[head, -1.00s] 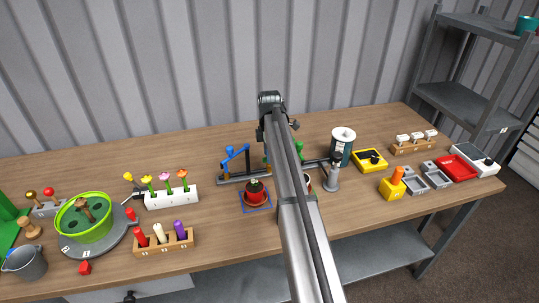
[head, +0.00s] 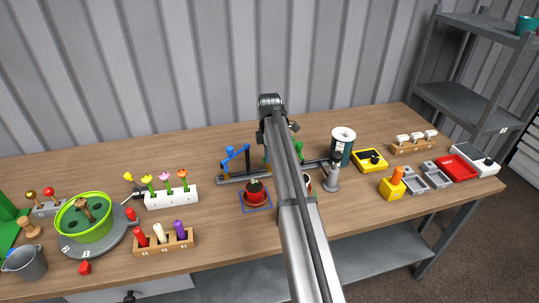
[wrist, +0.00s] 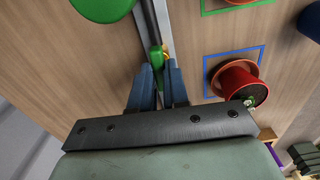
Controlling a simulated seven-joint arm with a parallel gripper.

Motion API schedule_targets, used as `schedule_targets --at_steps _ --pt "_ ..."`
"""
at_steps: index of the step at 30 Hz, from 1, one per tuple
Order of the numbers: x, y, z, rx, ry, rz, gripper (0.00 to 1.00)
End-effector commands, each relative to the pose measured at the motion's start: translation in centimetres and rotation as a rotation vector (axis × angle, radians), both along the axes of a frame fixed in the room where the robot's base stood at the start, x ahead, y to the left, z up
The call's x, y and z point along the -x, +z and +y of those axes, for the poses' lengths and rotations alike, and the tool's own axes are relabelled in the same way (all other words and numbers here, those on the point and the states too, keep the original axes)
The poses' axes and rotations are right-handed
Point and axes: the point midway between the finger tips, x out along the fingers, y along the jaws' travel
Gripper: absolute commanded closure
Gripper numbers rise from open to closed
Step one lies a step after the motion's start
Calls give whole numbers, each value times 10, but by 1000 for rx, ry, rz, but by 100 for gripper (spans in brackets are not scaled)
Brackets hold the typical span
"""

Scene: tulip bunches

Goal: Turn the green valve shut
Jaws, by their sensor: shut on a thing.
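The green valve shows in the head view as green parts (head: 298,148) beside my arm, which hides much of it. In the wrist view its slim green handle (wrist: 155,55) stands by a grey rail, between the blue fingertips of my gripper (wrist: 160,72). My gripper is shut on this handle. A wider green piece (wrist: 103,8) shows at the top left of the wrist view. How far the valve is turned cannot be told.
A blue valve (head: 235,157) stands left on the same grey rail (head: 228,181). A red pot (wrist: 238,84) on a blue square is close to my gripper. A dark canister (head: 342,149) stands to the right. The back left of the table is clear.

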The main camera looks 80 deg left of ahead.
Motion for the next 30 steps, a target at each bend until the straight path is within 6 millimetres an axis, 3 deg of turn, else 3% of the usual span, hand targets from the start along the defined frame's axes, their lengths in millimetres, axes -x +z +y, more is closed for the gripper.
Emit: schedule_targets --at_steps 14,30 --pt "0 0 0 0 -98 0 100" --pt "-1 0 0 0 -575 0 100"
